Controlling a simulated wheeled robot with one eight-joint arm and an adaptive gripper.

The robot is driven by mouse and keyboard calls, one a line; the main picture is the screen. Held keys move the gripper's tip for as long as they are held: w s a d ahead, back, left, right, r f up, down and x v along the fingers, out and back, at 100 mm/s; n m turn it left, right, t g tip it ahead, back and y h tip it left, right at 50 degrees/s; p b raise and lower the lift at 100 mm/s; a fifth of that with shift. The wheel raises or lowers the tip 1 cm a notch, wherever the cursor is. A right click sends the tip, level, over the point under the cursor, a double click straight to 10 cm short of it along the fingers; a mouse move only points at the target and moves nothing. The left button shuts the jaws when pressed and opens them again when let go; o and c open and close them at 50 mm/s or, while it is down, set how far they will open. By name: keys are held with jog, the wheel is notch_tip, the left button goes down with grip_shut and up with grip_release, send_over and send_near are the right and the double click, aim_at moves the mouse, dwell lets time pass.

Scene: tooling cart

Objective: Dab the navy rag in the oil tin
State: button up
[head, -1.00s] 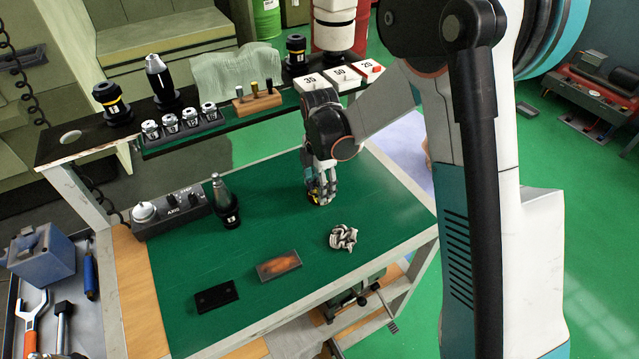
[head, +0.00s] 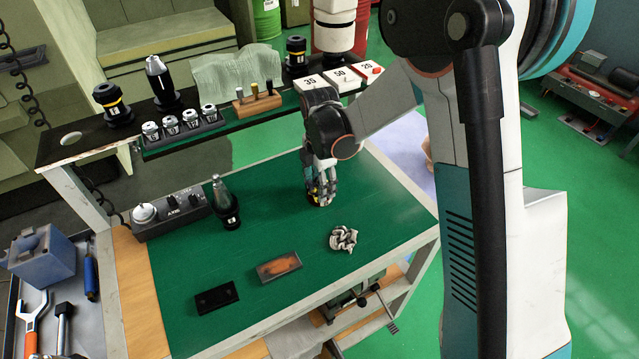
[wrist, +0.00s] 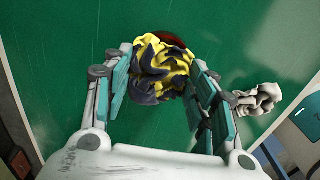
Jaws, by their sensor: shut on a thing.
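A crumpled navy and yellow rag (wrist: 162,72) is between the fingers of my gripper (wrist: 160,88) in the wrist view. My gripper (head: 320,187) is shut on it, low over the green mat in the head view, where only a little yellow and dark cloth (head: 320,201) shows. A dark red rounded rim (wrist: 176,41) peeks out just beyond the rag in the wrist view. It may be the oil tin; the rag hides most of it. I cannot tell whether the rag touches it or the mat.
A grey-white crumpled rag (head: 343,239) lies right of my gripper. A shallow rectangular tray with an orange-brown inside (head: 278,267) and a black plate (head: 216,297) lie nearer the front. A dark tool holder (head: 225,204) stands left. A raised shelf (head: 230,128) runs behind.

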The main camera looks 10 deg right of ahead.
jog(key=shift+r+p, duration=1.6)
jog(key=shift+r, duration=1.5)
